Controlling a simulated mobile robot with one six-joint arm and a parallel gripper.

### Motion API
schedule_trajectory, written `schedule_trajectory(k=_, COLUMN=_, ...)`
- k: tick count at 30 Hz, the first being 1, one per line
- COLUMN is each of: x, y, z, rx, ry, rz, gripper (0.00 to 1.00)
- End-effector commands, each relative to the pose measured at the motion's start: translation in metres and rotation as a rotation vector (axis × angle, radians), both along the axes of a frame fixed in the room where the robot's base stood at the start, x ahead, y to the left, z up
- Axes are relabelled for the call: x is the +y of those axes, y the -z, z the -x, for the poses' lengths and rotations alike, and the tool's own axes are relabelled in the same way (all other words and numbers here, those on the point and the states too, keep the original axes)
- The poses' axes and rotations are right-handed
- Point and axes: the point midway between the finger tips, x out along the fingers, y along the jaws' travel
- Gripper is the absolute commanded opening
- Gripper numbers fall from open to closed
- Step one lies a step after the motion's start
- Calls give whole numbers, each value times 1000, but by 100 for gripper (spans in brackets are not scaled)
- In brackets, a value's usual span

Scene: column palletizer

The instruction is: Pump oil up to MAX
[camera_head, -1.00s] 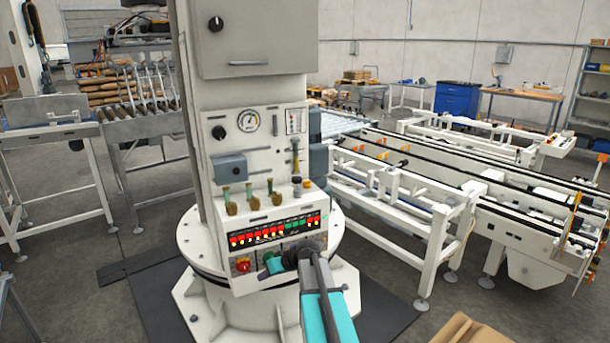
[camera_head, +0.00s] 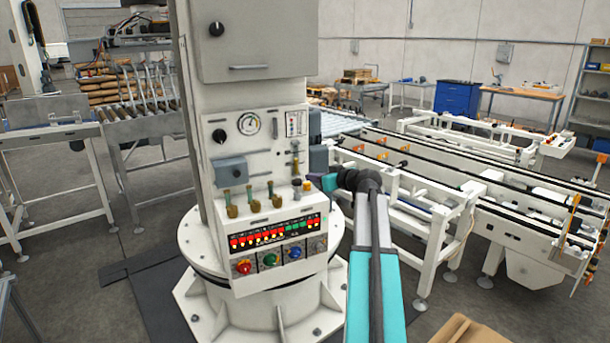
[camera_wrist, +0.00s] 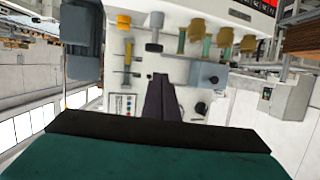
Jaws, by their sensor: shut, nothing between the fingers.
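A narrow yellowish sight tube (camera_head: 295,160) is on the right side of the column's white panel. It shows upside down in the wrist view (camera_wrist: 127,55). Its level and any MAX mark are too small to read. Beside it, a grey-capped plunger-like knob (camera_head: 297,182) and an orange cap (camera_head: 308,185) stand on the panel's ledge. In the wrist view the grey knob (camera_wrist: 153,47) is just beyond my fingertips, the orange cap (camera_wrist: 123,22) to its left. My gripper (camera_head: 315,178) is just right of these knobs, its dark fingers (camera_wrist: 160,76) shut and empty. Contact cannot be told.
Several brass-and-green fittings (camera_head: 254,200) stand left of the knobs. A lit indicator strip (camera_head: 275,233) and red, green and blue buttons (camera_head: 269,260) are below. A grey box (camera_head: 318,156) juts from the column's right side. A white conveyor frame (camera_head: 430,210) stands right.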

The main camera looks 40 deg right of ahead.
Motion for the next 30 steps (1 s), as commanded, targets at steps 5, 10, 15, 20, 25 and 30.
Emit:
schedule_trajectory(k=5, x=-14, y=-27, z=7, rx=-37, ry=13, rz=28, gripper=0)
schedule_trajectory(k=10, x=-16, y=-30, z=8, rx=-43, ry=15, rz=32, gripper=0)
schedule_trajectory(k=15, x=-16, y=-30, z=8, rx=-42, ry=15, rz=31, gripper=0)
schedule_trajectory(k=20, x=-16, y=-29, z=6, rx=-42, ry=15, rz=31, gripper=0)
schedule_trajectory(k=25, x=-16, y=-28, z=-3, rx=-41, ry=15, rz=30, gripper=0)
schedule_trajectory(k=30, x=-16, y=-24, z=-22, rx=-40, ry=13, rz=31, gripper=0)
